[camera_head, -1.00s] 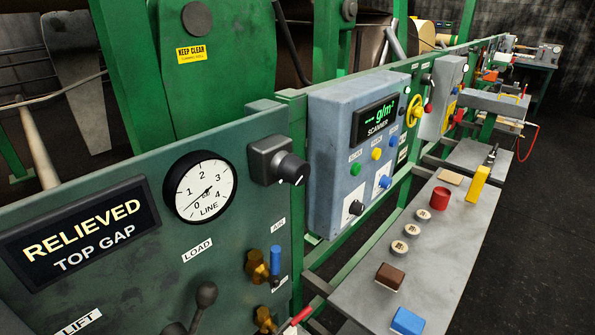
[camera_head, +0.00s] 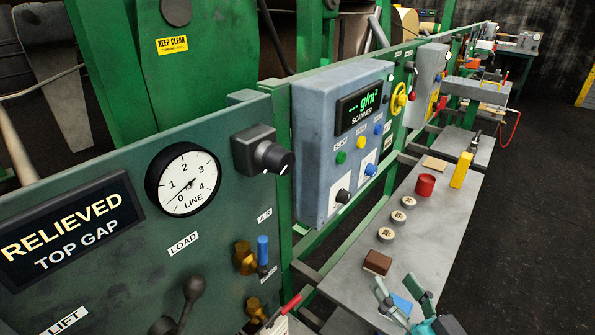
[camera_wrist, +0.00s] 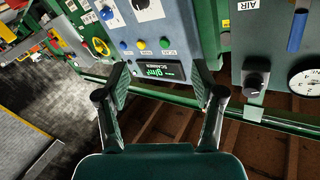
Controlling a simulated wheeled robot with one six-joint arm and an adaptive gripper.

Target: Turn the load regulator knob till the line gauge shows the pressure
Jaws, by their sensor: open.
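The round white line gauge (camera_head: 184,180) is on the green panel at left in the head view. Its needle lies slanted, one end low left and the other up toward the right; the exact reading is too small to tell. A black knob (camera_head: 274,158) with a white mark sits on a dark box just right of the gauge. I can read no label on it. In the wrist view the knob (camera_wrist: 254,84) and part of the gauge (camera_wrist: 307,80) are at right. My gripper (camera_head: 396,284) is open and empty at the bottom of the head view, apart from the knob.
A grey scanner box (camera_head: 318,150) stands right of the panel. Below the knob are brass fittings (camera_head: 245,258) and a blue handle (camera_head: 263,250). A grey bench (camera_head: 432,238) holds a red cup (camera_head: 425,185), a yellow block (camera_head: 461,170) and a brown block (camera_head: 377,262).

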